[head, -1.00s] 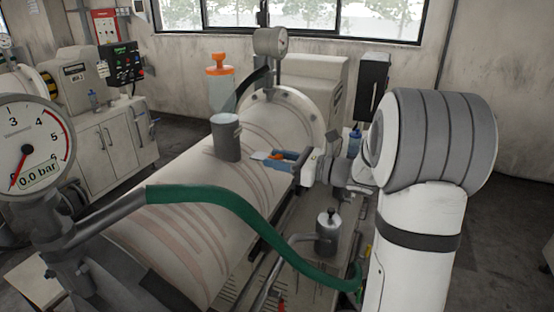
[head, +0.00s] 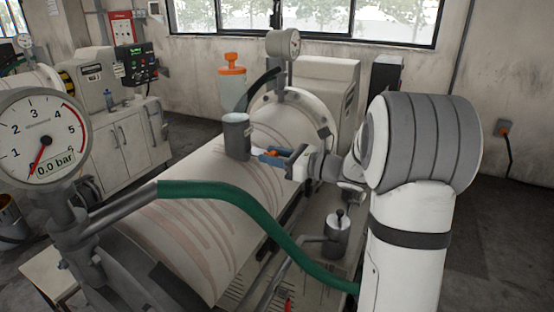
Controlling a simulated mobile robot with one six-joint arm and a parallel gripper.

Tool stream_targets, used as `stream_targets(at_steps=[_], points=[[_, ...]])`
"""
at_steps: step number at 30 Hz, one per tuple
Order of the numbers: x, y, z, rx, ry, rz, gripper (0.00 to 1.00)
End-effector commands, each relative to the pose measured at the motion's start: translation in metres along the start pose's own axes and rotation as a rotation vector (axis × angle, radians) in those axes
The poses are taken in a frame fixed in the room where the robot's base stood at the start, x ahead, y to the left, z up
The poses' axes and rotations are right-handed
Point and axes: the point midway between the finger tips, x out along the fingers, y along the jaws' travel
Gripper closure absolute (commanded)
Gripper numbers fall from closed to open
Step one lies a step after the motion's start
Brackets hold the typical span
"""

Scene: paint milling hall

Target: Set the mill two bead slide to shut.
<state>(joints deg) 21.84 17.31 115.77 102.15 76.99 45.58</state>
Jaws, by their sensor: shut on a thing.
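A grey upright cylinder (head: 237,136), the bead port, stands on top of the big pale mill drum (head: 205,215). A thin pale slide plate (head: 258,153) sticks out from the right side of this port, with a small orange part (head: 271,151) at its outer end. My gripper (head: 272,155), with blue fingers, is shut on that orange end from the right. Only a short stretch of plate shows between the port and the fingers. The inner part of the plate is hidden inside the port.
A pressure gauge (head: 40,138) stands at the left front. A green hose (head: 240,220) crosses in front of the drum. An orange-capped bottle (head: 232,85) is behind the port, and a small metal pot (head: 338,232) sits below my arm.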

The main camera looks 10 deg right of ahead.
Motion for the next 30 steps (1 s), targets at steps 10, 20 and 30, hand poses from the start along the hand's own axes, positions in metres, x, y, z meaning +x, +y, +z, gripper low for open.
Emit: stream_targets(at_steps=[10, 20, 30], points=[[-0.004, -0.004, 0.004, -0.004, -0.008, -0.005, 0.55], [-0.013, -0.006, 0.002, -0.002, -0.006, -0.014, 0.53], [-0.066, -0.007, 0.000, -0.003, -0.006, -0.015, 0.53]])
